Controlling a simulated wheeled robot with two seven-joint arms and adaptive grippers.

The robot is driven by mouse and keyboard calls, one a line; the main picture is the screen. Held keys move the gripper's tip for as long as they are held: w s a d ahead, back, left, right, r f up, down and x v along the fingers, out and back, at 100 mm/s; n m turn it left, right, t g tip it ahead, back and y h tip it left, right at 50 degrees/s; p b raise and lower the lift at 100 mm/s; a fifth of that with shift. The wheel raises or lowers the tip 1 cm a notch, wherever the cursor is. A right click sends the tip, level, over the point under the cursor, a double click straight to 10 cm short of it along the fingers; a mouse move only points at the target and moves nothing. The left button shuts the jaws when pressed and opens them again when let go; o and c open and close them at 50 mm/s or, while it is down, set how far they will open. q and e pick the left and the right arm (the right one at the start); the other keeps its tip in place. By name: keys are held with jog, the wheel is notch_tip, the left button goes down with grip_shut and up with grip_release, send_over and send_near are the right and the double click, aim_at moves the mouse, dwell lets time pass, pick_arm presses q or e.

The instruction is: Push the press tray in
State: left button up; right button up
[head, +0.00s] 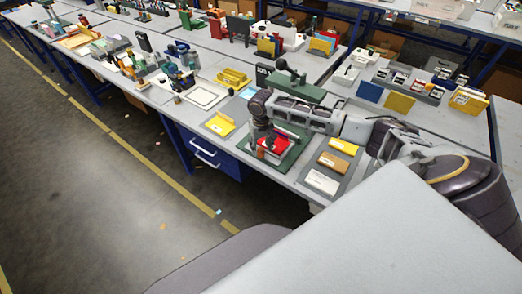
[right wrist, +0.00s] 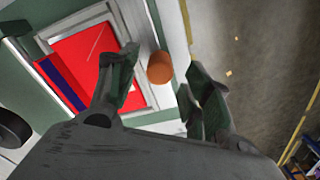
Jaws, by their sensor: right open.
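The press (head: 296,90) is a green machine with a green base on the workbench, partly hidden by my right arm. Its tray carries a red sheet (head: 275,147), low at the front of the press. In the right wrist view the red sheet (right wrist: 85,68) lies in a light frame with a blue-purple strip on its left. A round orange-brown knob (right wrist: 160,68) stands at the tray's front side. My right gripper (head: 259,137) is over the tray front. In the wrist view its open fingers (right wrist: 163,88) are on either side of the knob, with gaps visible. My left gripper is not in view.
A grey board with yellow, brown and white blocks (head: 322,182) lies right of the press. Blue drawers (head: 208,155) are below the bench edge. Open floor lies in front.

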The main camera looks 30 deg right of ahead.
jog(key=shift+f, duration=1.45)
grip_shut()
